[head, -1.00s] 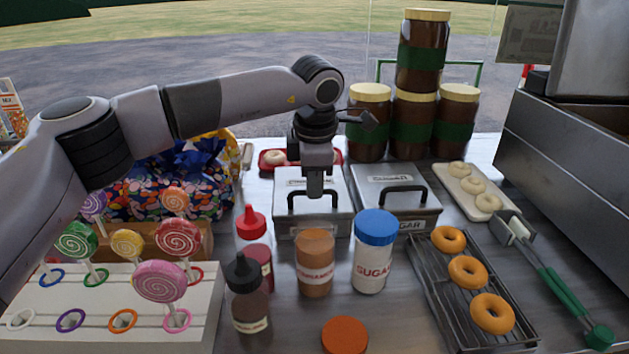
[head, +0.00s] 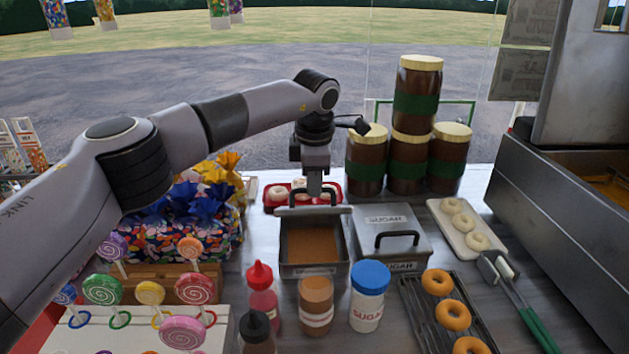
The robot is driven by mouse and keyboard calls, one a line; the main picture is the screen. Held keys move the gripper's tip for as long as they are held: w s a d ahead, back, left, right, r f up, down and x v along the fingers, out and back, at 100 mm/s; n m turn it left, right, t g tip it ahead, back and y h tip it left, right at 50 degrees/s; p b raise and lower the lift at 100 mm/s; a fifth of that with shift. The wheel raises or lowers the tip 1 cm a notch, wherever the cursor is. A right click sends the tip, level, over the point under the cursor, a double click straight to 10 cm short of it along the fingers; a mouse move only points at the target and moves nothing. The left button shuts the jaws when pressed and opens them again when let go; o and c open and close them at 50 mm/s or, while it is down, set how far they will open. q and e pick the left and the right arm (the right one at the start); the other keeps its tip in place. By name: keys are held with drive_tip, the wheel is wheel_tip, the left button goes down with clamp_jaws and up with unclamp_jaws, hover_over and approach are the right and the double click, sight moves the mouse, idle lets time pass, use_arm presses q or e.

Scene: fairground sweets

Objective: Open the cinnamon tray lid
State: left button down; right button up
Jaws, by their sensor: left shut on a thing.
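The cinnamon tray (head: 286,271) is a metal box in the middle of the counter, and brown powder shows inside it. Its lid (head: 290,211) is raised and tilted up at the tray's back edge, with a black handle (head: 281,199) on it. My left gripper (head: 314,192) is above the back of the tray, pointing down and shut on the handle. The fingertips are partly hidden against the handle. My right gripper is not in view.
The closed sugar tray (head: 418,247) stands right beside it. A red tray of donuts (head: 270,208) lies just behind the lid. A cinnamon shaker (head: 316,300), a sugar shaker (head: 368,297) and a red bottle (head: 262,300) stand in front. Stacked jars (head: 408,150) stand behind.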

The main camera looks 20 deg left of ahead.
use_arm(q)
drive_tip(key=shift+w+a+r+p, duration=0.15)
drive_tip(key=shift+w+a+p, duration=0.3)
drive_tip(key=shift+w+p, duration=0.3)
drive_tip(key=c, duration=1.2)
unclamp_jaws()
drive_tip(key=shift+o, duration=0.2)
drive_tip(key=shift+w+a+f, duration=0.1)
drive_tip(key=shift+w+f, duration=0.2)
drive_tip(key=shift+s+r, duration=0.15)
drive_tip(key=shift+r, duration=0.65)
drive_tip(key=b+v, duration=0.1)
drive_tip(key=v, duration=0.5)
drive_tip(key=shift+s, duration=0.1)
